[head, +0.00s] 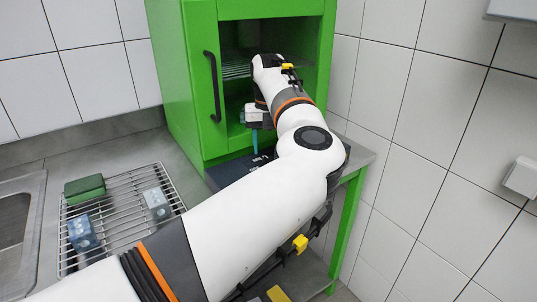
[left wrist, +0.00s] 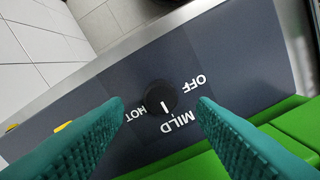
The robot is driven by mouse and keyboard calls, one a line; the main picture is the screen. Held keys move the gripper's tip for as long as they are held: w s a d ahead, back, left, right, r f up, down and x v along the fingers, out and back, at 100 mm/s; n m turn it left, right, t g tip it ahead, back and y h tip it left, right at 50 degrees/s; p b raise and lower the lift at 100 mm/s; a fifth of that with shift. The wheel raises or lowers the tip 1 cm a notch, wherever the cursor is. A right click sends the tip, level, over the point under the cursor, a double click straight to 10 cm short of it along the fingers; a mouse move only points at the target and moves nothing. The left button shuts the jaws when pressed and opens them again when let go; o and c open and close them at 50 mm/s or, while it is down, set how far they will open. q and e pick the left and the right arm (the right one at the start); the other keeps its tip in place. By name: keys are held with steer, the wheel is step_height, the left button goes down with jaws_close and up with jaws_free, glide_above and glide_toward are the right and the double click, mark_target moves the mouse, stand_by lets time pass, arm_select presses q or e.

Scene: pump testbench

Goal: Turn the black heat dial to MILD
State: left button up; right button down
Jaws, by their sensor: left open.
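The black heat dial (left wrist: 160,96) sits on a dark panel (left wrist: 228,62) in the left wrist view. HOT is at its left, MILD below and OFF at its right. Its white mark points down, roughly towards MILD. My left gripper (left wrist: 162,103) is open, its teal fingers on either side of the dial in the picture; I cannot tell whether they touch it. In the head view my left gripper (head: 254,143) is above the panel (head: 235,173) at the green cabinet's front, and the dial is hidden. My right gripper is not in view.
The green cabinet (head: 181,85) stands open with a wire shelf inside; its black handle (head: 212,87) is at the left. A wire rack (head: 118,212) on the counter holds a green block (head: 85,189) and two grey-blue blocks. A sink (head: 17,225) is at far left.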

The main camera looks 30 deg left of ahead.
arm_select(q)
step_height(320, 180, up, 8)
steer(key=shift+r, duration=0.2)
steer(key=shift+f, duration=0.1)
stand_by(0.5)
